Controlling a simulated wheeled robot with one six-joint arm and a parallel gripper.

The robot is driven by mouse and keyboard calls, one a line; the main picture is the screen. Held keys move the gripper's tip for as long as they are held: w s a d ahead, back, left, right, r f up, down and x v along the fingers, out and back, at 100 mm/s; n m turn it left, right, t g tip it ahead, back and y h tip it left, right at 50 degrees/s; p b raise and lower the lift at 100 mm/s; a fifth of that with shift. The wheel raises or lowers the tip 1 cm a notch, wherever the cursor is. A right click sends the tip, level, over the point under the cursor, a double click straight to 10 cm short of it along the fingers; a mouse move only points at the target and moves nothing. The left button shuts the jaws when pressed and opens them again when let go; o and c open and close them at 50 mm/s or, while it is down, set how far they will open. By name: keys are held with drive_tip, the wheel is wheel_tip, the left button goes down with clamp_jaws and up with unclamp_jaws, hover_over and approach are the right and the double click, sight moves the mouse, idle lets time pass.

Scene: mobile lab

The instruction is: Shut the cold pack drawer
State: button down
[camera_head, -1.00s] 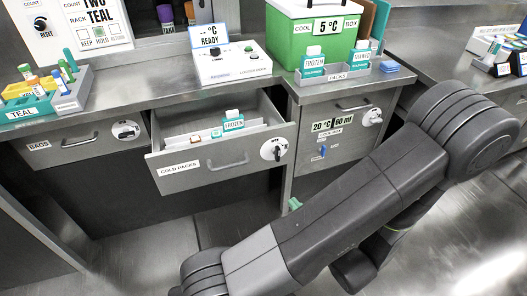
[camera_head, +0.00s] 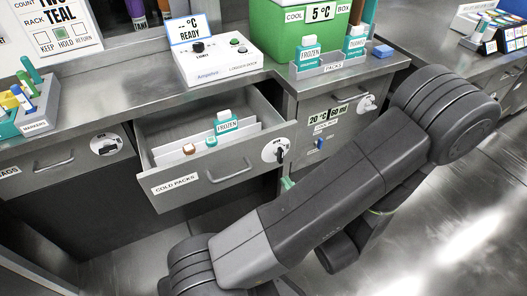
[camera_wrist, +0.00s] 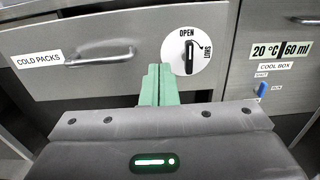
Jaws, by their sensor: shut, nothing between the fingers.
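The cold packs drawer (camera_head: 209,181) stands pulled out in the head view, with a white-capped teal pack labelled FROZEN (camera_head: 227,126) and smaller capped items inside. Its front also shows in the wrist view (camera_wrist: 100,70), with a bar handle (camera_wrist: 100,54) and a round OPEN/SHUT dial (camera_wrist: 194,57). The dial's black knob stands upright, towards OPEN. My gripper (camera_wrist: 159,72) is shut and empty, its green fingertips in front of the drawer front, just left of and below the dial. I cannot tell whether they touch it. In the head view my arm hides most of the gripper.
A bags drawer (camera_head: 64,165) is at the left and a cool box panel (camera_head: 322,135) with a blue switch at the right. The counter above holds a white device (camera_head: 217,62), a green cool box (camera_head: 297,30) and a packs rack (camera_head: 338,65). Open floor lies at right.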

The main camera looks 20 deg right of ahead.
sight(262, 147)
drive_tip(key=w, duration=1.2)
drive_tip(key=shift+w+a, duration=0.25)
drive_tip(key=shift+w, duration=0.15)
